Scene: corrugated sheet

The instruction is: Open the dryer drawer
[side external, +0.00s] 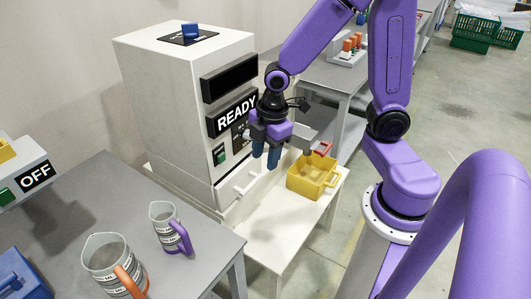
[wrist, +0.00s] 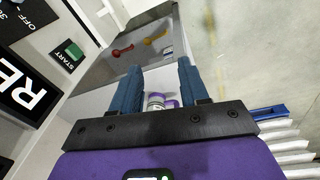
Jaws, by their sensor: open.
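The dryer (side external: 170,110) is a tall white cabinet with a lit READY display (side external: 233,113). The display also shows at the left of the wrist view (wrist: 22,88). Its drawer (side external: 228,192) is low on the front, with a pale bar handle (side external: 246,187). The drawer front looks flush with the cabinet, so it appears closed. My gripper (side external: 265,160) points down in front of the dryer, above and right of the handle in the side view. Its blue fingers are apart and empty in the wrist view (wrist: 157,70). I cannot make out the handle in the wrist view.
A yellow bin (side external: 314,178) stands on the white table (side external: 285,225), right of the drawer. A jug with a purple handle (side external: 166,225) and one with an orange handle (side external: 108,262) stand on the grey table (side external: 105,190). A green START button (wrist: 73,50) is on the panel.

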